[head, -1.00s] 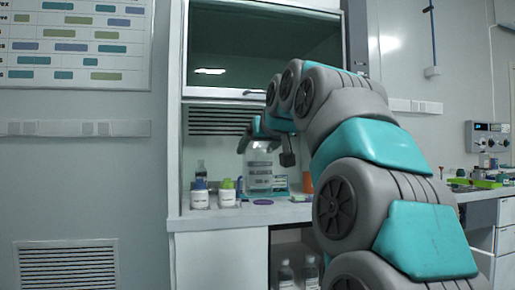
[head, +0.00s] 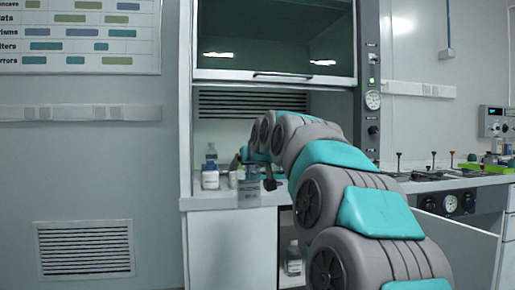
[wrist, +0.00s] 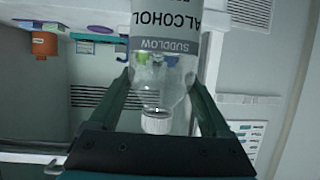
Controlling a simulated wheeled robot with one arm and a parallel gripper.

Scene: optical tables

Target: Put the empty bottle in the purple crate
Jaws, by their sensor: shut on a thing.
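The clear bottle hangs in my gripper; its white label with "ALCOHOL" and its white cap show in the wrist view (wrist: 163,72). My gripper (wrist: 163,88) is shut on the bottle, one finger on each side. In the head view my arm partly hides the gripper (head: 248,168). The bottle looks see-through below its label, but I cannot tell for sure whether it is empty. No purple crate is in view.
Another bottle (head: 294,262) stands in the open cupboard below. A bench with knobs (head: 445,180) is at right. The floor-side wall by the vent (head: 85,249) is clear.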

